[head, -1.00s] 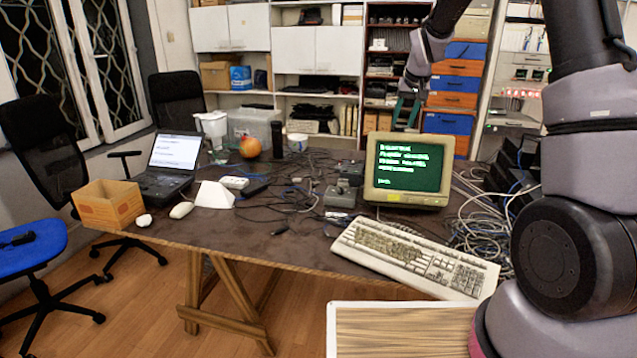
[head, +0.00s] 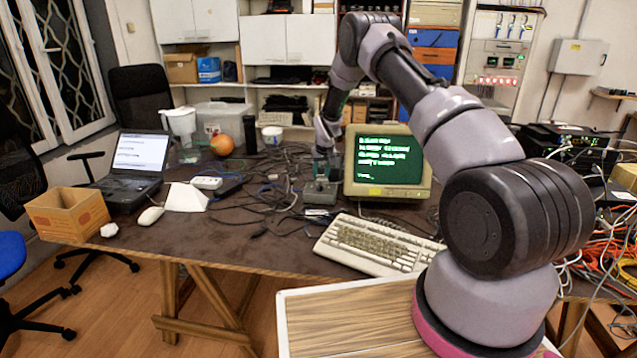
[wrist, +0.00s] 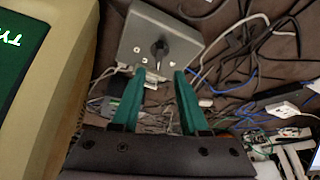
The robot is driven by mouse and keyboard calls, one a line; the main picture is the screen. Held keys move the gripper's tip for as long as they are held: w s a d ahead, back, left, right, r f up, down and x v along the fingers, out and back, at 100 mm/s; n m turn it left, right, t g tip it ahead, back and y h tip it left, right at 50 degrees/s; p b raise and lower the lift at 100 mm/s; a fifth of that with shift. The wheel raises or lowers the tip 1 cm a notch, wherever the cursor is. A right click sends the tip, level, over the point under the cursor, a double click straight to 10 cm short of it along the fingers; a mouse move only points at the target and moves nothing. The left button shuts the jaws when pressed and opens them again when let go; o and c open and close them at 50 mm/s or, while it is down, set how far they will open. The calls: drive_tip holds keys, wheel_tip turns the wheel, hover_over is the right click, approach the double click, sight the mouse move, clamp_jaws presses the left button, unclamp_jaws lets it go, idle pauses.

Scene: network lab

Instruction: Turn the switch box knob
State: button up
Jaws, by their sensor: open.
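The switch box (head: 320,193) is a small grey metal box on the dark table, just left of the green-screen monitor. In the wrist view the grey box (wrist: 137,40) shows at the top, with its dark knob (wrist: 159,50) standing up from its middle. My gripper (wrist: 164,72) has two green fingers, open and empty. In the picture the fingertips lie just below the knob, one to each side of its line. In the head view my gripper (head: 325,160) hangs over the box; I cannot tell its exact height above the knob.
The monitor (head: 388,165) stands close on the right of the box. A keyboard (head: 372,243) lies in front of it. Loose cables (head: 262,215) cover the table around the box. A laptop (head: 137,165), an orange fruit (head: 222,145) and a cardboard box (head: 67,213) are farther left.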

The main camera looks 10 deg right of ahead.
sight(320, 183)
drive_tip(key=x, duration=0.5)
drive_tip(key=shift+w+d+f, duration=0.1)
drive_tip(key=shift+f, duration=0.2)
clamp_jaws()
